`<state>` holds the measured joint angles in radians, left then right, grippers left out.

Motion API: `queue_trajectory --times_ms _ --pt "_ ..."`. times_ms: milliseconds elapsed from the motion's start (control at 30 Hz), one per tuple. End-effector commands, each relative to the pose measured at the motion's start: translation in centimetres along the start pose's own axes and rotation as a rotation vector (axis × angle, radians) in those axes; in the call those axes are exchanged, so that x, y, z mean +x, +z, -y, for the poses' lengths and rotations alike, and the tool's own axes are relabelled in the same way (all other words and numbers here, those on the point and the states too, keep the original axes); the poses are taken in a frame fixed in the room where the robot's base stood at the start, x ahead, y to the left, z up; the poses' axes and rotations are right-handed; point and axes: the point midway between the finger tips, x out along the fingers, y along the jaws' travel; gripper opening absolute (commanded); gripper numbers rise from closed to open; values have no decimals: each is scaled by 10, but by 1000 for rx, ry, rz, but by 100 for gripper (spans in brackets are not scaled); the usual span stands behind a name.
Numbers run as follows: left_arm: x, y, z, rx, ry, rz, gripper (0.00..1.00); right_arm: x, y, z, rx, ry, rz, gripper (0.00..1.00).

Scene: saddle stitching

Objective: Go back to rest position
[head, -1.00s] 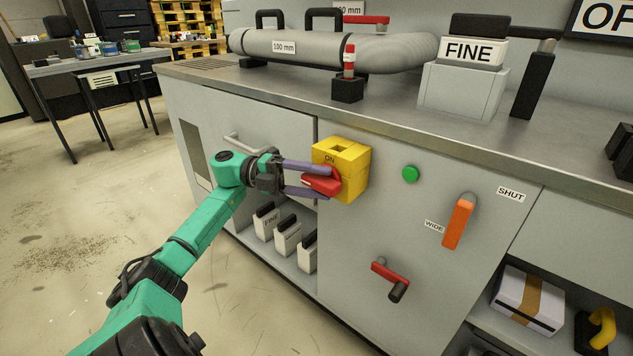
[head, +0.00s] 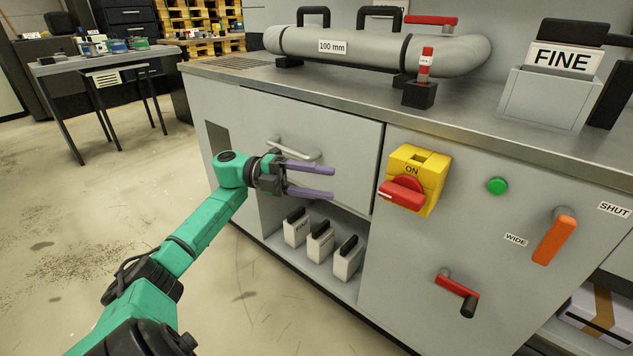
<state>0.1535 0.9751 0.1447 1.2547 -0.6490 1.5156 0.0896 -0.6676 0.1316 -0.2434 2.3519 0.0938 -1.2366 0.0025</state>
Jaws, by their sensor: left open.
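My left gripper (head: 332,184) shows in the head view, on the teal arm that comes in from the lower left. Its two purple fingers are apart and nothing is between them. It is in front of the cabinet's drawer front, left of the yellow switch box (head: 428,165) and clear of it. The switch's red knob (head: 403,193) is in full view, below the word ON. My right gripper is not in view.
The grey cabinet (head: 400,270) carries a green button (head: 497,186), an orange lever (head: 555,240) and a red-handled crank (head: 457,288). Several cartridges (head: 320,243) stand on an open shelf below the gripper. A pipe (head: 370,48) lies on the worktop. Floor at left is clear.

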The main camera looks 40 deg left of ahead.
Motion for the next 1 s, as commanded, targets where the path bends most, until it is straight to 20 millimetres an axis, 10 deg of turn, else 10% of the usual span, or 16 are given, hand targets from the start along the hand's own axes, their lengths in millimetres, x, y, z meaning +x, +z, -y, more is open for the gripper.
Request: queue_trajectory --times_ms 567,800,1000 --pt "25 15 -15 -62 -90 103 60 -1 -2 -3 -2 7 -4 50" --pt "74 57 -103 -526 -365 643 60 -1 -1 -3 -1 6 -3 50" --pt "78 13 -233 -1110 -327 1104 60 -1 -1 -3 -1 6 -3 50"
